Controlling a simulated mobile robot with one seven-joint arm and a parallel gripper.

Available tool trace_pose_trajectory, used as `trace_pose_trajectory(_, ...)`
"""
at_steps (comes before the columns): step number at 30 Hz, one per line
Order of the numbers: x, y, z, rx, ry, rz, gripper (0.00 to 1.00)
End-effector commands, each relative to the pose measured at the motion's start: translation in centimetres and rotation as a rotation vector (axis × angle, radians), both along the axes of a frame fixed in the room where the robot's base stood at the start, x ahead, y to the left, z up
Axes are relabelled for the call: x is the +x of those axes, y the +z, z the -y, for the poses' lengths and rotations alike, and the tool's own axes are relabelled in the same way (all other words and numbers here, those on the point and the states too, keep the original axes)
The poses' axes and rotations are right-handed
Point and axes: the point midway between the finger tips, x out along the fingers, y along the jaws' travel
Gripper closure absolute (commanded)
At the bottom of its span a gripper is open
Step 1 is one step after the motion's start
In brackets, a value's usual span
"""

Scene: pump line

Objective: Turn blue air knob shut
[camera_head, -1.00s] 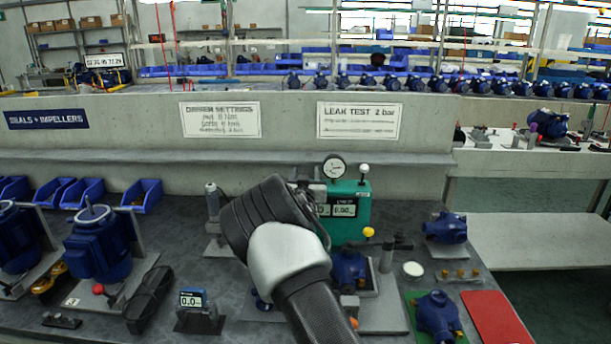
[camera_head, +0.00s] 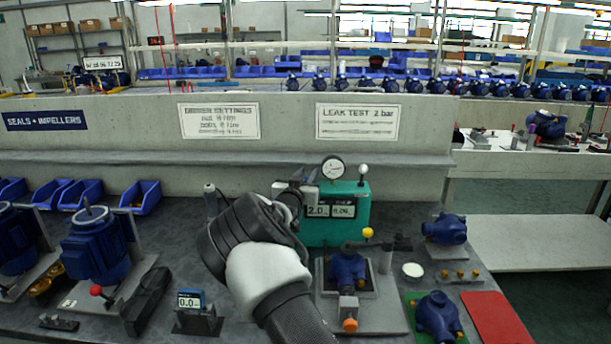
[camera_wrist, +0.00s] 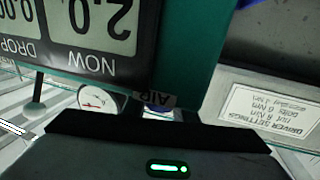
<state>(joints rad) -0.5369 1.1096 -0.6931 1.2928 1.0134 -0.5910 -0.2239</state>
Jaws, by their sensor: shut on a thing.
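The green leak tester (camera_head: 351,203) stands at the back of the bench, with a round gauge on top and a display reading 2.0 and about 0.00. My gripper (camera_head: 303,179) is at the tester's upper left side, shut on the blue air knob. The knob itself is hidden behind my gripper and wrist in the head view. In the wrist view, which is upside down, my gripper (camera_wrist: 160,125) fills the bottom, below the display marked NOW and DROP.
A small meter (camera_head: 191,301) stands to the left. A red mat (camera_head: 497,318) lies at the right. The wall (camera_head: 250,150) rises close behind.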

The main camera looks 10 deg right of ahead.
Motion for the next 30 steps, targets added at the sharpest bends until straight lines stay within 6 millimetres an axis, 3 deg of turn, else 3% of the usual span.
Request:
trace_pose_trajectory(15,-0.12,0.07,0.22,0.002,-0.047,-0.001,0.97)
trace_pose_trajectory(16,-0.12,0.07,0.22,0.002,-0.047,-0.001,0.69)
trace_pose_trajectory(18,-0.12,0.06,0.21,0.002,-0.047,-0.002,0.57)
trace_pose_trajectory(30,-0.61,0.05,-0.1,0.003,-0.046,-0.003,0.56)
